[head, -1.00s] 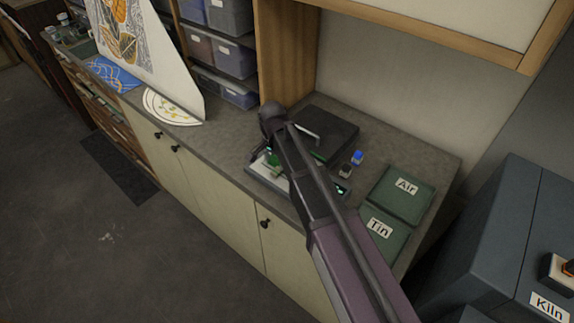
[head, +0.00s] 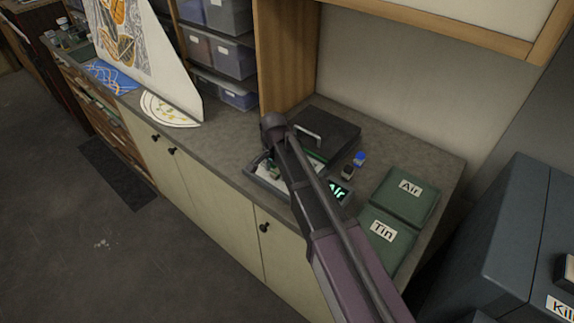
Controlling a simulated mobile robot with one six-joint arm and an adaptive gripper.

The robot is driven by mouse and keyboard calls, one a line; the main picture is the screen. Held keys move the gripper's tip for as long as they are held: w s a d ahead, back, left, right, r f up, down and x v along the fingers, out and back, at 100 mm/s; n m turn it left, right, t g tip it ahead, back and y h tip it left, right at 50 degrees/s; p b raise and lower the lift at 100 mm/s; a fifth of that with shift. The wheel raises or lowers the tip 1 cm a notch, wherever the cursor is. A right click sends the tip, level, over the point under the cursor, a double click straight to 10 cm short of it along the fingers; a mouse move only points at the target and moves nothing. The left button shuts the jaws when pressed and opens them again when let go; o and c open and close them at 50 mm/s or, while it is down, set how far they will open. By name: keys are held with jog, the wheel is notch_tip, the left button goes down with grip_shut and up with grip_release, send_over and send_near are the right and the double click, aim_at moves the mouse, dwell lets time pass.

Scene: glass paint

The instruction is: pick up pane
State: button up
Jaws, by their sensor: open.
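A flat unit with a pale bed (head: 257,168) and a dark rim stands on the counter, partly behind my arm. A small dark green shape shows on or just above its bed; I cannot tell whether it is the pane. My gripper (head: 274,168) is at the far end of my arm, low over this bed, mostly hidden by the arm, and open. No pane can be made out clearly.
A dark lid with a handle (head: 325,135) lies behind the unit. Small blue-capped and dark jars (head: 355,163) stand to its right. Green trays marked Air (head: 405,195) and Tin (head: 385,238) lie further right, near the grey kiln (head: 500,230).

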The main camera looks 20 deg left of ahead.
grip_shut()
jog(key=shift+r, duration=0.2)
dwell(0.4)
notch_tip(320, 180, up, 3)
jog(key=p, duration=0.3)
jog(key=shift+f, duration=0.1)
jog(key=s+d+r+p, duration=0.1)
jog(key=s+d+p, duration=0.1)
jog(key=s+d, duration=0.6)
jog(key=s, duration=0.5)
jog(key=shift+s+d+r, duration=0.25)
jog(key=shift+s+r, duration=0.1)
jog(key=shift+r, duration=0.05)
jog(key=shift+f, duration=0.1)
